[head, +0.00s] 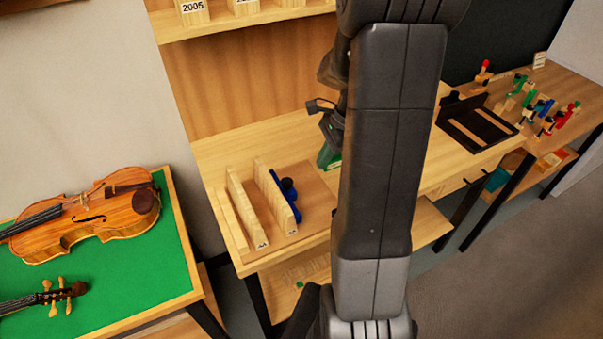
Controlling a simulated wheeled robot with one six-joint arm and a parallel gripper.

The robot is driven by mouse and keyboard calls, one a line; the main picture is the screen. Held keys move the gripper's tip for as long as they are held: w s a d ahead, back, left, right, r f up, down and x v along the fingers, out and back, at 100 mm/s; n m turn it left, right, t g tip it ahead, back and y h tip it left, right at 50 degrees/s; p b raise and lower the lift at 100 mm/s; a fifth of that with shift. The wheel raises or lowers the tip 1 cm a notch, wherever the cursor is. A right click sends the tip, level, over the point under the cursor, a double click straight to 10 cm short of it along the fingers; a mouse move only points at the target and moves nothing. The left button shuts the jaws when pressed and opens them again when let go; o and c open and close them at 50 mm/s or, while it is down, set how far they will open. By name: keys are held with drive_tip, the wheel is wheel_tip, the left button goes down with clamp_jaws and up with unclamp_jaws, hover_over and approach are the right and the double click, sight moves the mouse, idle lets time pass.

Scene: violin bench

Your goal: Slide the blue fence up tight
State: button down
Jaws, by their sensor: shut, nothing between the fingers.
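The blue fence (279,193) lies on a brown board on the wooden bench, with a black knob (287,183) on it. It stands just right of a row of upright pale wooden slats (270,194). It looks close along the slats, but I cannot tell whether it touches them everywhere. My gripper (318,106) is shut and empty, up and to the right of the fence and apart from it. My arm hides part of the gripper and the bench behind it.
More pale slats (241,208) stand to the left. A green object (328,155) shows partly behind my arm. A violin (95,213) lies on a green-topped table (160,275) at left.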

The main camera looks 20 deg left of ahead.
sight(290, 182)
drive_tip(key=x, duration=0.4)
drive_tip(key=s+a, duration=0.1)
drive_tip(key=s+a+p, duration=0.1)
drive_tip(key=shift+a+f, duration=0.15)
drive_tip(key=shift+a, duration=0.1)
drive_tip(key=shift+s+a+f, duration=0.1)
drive_tip(key=shift+s+a, duration=0.15)
drive_tip(key=shift+a, duration=0.15)
drive_tip(key=shift+s, duration=0.1)
drive_tip(key=shift+s+a+p, duration=0.4)
drive_tip(key=shift+s+a, duration=0.5)
drive_tip(key=shift+s, duration=0.05)
